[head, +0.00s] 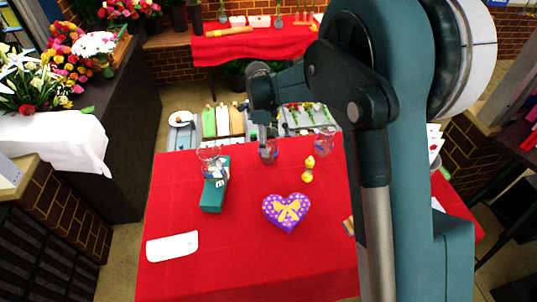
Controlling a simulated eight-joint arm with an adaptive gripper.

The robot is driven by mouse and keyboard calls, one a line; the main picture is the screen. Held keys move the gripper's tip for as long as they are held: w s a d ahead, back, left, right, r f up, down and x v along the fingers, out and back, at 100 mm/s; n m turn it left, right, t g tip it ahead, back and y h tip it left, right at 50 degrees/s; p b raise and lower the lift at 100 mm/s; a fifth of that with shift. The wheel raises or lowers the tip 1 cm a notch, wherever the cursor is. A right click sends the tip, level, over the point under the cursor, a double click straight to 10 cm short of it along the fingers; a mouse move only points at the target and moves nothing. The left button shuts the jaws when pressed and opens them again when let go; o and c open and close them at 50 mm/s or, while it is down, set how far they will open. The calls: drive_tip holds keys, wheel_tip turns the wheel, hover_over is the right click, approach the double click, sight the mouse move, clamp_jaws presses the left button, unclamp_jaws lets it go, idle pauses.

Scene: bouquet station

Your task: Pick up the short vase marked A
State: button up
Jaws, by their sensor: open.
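Several small clear glass vases stand along the far part of the red table (165,215). One glass vase (209,154) is at the left, by the far end of a green box. A second glass vase (268,152) stands near the middle, and a third glass vase (323,147) is to the right. No letter A is readable on any of them, so I cannot tell which is the marked one. My gripper (264,132) is open, pointing down just above the middle vase. From this angle I cannot tell whether its fingers are around that vase.
A green box (213,196), purple heart box (286,212), small yellow bottle (308,170) and white card (172,246) lie on the table. Behind it are trays with cut flowers (304,115). My arm hides the right side. The table's front middle is clear.

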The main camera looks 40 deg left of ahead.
sight(270, 151)
drive_tip(key=shift+f, duration=0.15)
drive_tip(key=shift+w+d+f+p, duration=0.1)
drive_tip(key=shift+d+f+p, duration=0.1)
drive_tip(key=shift+f, duration=1.05)
drive_tip(key=shift+d+f+p, duration=0.1)
drive_tip(key=shift+d+f, duration=0.05)
drive_tip(key=shift+f, duration=1.05)
drive_tip(key=c, duration=1.3)
